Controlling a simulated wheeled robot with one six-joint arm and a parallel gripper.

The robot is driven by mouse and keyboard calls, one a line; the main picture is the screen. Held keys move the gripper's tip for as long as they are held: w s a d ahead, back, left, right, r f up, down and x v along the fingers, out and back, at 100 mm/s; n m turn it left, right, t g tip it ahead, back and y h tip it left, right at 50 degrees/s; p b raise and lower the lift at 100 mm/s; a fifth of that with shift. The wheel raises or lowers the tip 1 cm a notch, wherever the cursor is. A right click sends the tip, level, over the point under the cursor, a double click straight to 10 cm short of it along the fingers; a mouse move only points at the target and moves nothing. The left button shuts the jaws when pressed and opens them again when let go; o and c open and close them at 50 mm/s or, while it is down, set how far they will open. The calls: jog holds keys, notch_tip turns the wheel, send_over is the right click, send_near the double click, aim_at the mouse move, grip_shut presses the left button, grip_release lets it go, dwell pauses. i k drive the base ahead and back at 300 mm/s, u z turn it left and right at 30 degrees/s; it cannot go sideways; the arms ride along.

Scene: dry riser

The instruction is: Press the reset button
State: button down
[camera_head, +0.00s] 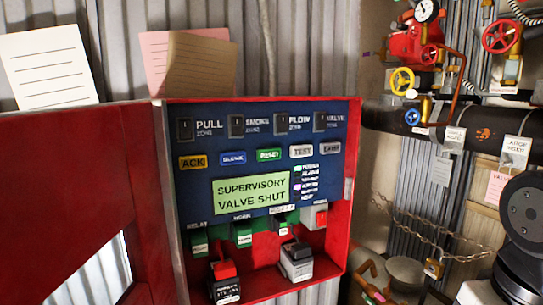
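The green reset button (269,155) is on the blue panel (335,180) of an open red alarm box. It sits in a row between a blue silence button (233,158) and a white test button (301,151). A yellow ACK button (192,162) and a grey lamp button (331,149) end the row. The green display (250,193) below reads "SUPERVISORY VALVE SHUT". A dark round part of my arm shows at the right edge, well apart from the panel. My gripper's fingers are not in view.
The box's red door (75,190) stands open at left. Switches and two battery-like blocks (296,262) fill the box's lower part. Pipes with red (501,36), yellow (402,81) and blue (412,117) handwheels, and a chain (435,222), are at right. Nothing covers the buttons.

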aim_at(269, 154)
jog(key=z, duration=0.85)
jog(key=k, duration=1.65)
jog(key=u, duration=0.85)
jog(key=i, duration=0.5)
